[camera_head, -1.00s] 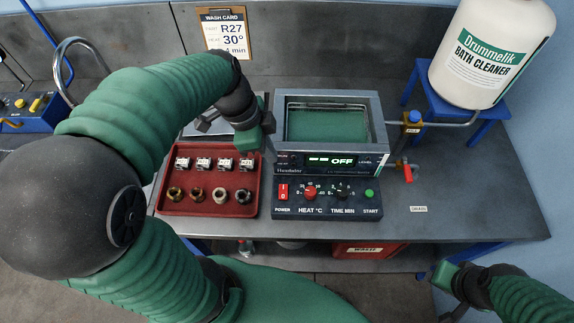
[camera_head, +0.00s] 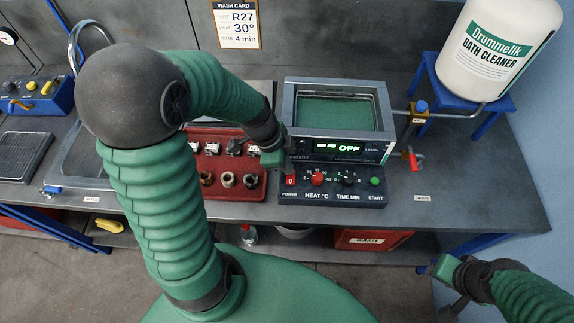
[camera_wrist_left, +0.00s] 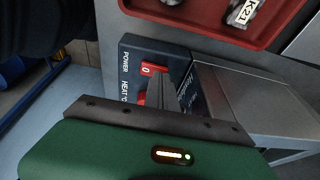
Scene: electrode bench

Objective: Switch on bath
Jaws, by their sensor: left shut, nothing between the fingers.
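The bath (camera_head: 338,112) is a grey metal tank of green liquid at the back middle of the bench. My left gripper (camera_head: 288,168) is shut and empty, right by the switch. In the left wrist view the fingers (camera_wrist_left: 157,92) reach to the red switch (camera_wrist_left: 152,69), whose 0 end shows. I cannot tell if they touch. My right gripper (camera_head: 450,288) is at the lower right, away from the bench.
A red tray (camera_head: 228,189) with several metal fittings stands left of the panel, partly behind my left arm. A red-handled tap (camera_head: 411,158) sits right of the bath. A bath cleaner bottle (camera_head: 497,50) stands on a blue stand. The bench's right front is clear.

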